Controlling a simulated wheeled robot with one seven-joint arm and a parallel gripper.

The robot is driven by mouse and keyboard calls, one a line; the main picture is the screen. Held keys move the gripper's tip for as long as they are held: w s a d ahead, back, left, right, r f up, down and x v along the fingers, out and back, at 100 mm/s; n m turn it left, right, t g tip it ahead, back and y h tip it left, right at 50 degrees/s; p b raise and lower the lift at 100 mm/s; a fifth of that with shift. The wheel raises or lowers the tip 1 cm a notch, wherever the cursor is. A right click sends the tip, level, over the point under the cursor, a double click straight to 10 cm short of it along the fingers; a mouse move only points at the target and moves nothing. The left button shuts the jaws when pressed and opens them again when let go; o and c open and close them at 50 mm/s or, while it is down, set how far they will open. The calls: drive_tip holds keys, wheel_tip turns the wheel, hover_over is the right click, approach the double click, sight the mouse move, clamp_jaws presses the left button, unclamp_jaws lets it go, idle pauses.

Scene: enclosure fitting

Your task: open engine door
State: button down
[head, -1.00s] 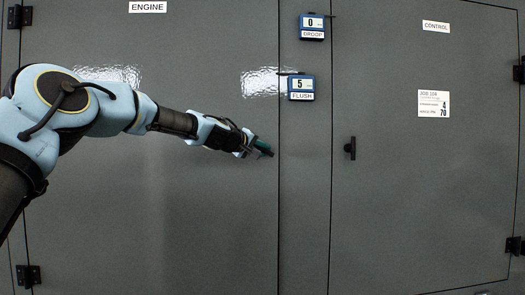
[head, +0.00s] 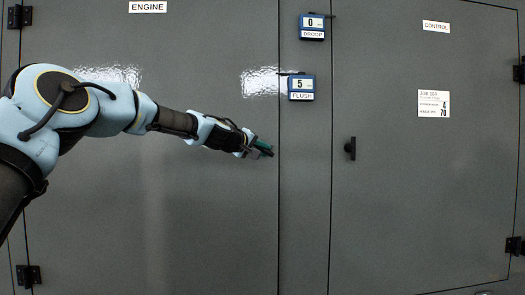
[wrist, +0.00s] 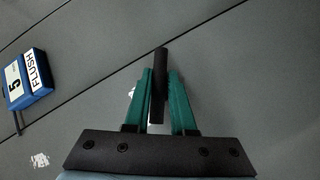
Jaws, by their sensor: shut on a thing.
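The engine door (head: 140,200) is the large grey panel at left in the head view, under the ENGINE label (head: 147,7). It looks closed, its right edge along the dark vertical seam. My gripper (head: 266,148) is at that right edge. In the wrist view its green fingers (wrist: 159,90) are shut on a black handle (wrist: 161,62), one finger on each side. The handle's far end sticks out past the fingertips. In the head view my gripper hides most of the handle.
Blue gauges marked DROOP (head: 312,27) and FLUSH (head: 302,87) sit on the narrow panel right of the seam. The FLUSH gauge also shows in the wrist view (wrist: 27,80). The control door (head: 430,200) with a black handle (head: 350,148) is at right. Door hinges (head: 28,275) are at far left.

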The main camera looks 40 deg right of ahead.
drive_tip(key=shift+r, duration=0.1)
drive_tip(key=b, duration=0.2)
drive_tip(key=shift+f+b, duration=0.3)
drive_tip(key=shift+b, duration=0.1)
drive_tip(key=n+h+b, duration=0.1)
drive_tip(key=b, duration=0.5)
drive_tip(key=shift+n+h+b, duration=0.3)
drive_tip(key=shift+n+h, duration=0.1)
drive_tip(key=n+h+b, duration=0.1)
drive_tip(key=b, duration=0.5)
drive_tip(key=shift+r+n, duration=0.1)
drive_tip(key=shift+n, duration=0.2)
drive_tip(key=shift+r+n+h+b, duration=0.3)
drive_tip(key=shift+n+h+b, duration=0.15)
drive_tip(key=shift+b, duration=0.4)
